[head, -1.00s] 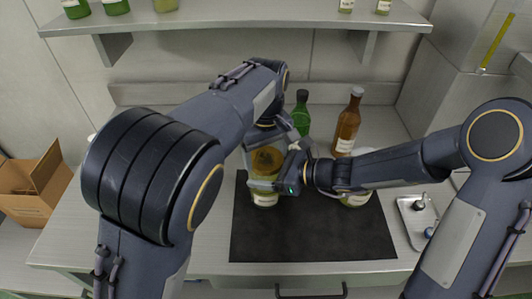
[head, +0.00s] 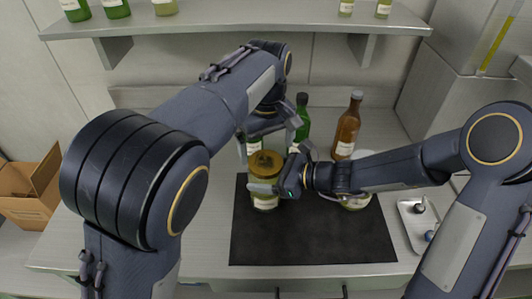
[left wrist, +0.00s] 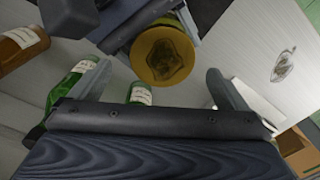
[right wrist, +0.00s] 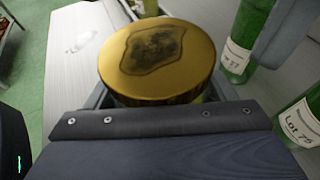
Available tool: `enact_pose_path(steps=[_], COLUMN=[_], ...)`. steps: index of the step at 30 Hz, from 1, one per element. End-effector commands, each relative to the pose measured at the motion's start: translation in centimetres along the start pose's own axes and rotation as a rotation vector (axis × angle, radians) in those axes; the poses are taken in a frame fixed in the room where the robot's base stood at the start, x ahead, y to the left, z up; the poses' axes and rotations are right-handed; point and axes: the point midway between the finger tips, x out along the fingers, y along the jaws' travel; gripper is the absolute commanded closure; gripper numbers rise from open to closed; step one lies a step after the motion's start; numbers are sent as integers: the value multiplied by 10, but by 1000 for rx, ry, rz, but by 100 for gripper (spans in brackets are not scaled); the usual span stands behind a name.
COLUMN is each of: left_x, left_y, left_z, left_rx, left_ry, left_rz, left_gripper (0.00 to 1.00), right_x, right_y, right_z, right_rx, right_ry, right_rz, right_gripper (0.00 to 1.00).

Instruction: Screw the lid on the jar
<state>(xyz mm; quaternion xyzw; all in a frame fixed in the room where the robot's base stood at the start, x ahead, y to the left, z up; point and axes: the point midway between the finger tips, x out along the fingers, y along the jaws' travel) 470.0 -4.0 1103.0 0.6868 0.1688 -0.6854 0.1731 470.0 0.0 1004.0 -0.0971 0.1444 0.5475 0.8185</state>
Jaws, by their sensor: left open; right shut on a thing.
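The jar (head: 265,203) stands upright on the dark mat (head: 310,235), its pale label facing forward. The gold lid (head: 266,164), with a dark patch on its top, sits on the jar's mouth; I cannot tell how tightly. My right gripper (head: 272,187) comes in from the right and is shut on the jar below the lid. The right wrist view shows the lid (right wrist: 157,55) close up. My left gripper (head: 272,140) is open and empty, above and behind the jar. In the left wrist view the lid (left wrist: 163,55) lies beyond its spread fingers, apart from them.
Behind the mat stand green bottles (head: 302,112) and an amber bottle (head: 347,128). Another jar (head: 357,202) is partly hidden by my right arm. A metal tray (head: 409,228) with small items lies right. A shelf (head: 230,22) hangs above. The mat's front is clear.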

Motion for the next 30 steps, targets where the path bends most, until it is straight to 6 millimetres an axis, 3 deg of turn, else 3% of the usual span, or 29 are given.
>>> enact_pose_path(steps=[20, 23, 30], left_x=[-10, -23, -74], left_y=[-1, -1, 0], left_z=[-1, -2, -2], left_rx=[-3, -2, -3], left_ry=[1, 2, 3], left_rz=[-4, -1, 0], left_gripper=[0, 0, 0], right_x=[0, 0, 0], right_y=[2, 2, 2], right_z=[-1, -1, -1], right_rx=[3, 3, 3], right_ry=[1, 1, 1], right_rz=[4, 4, 3], right_gripper=[87, 87, 87])
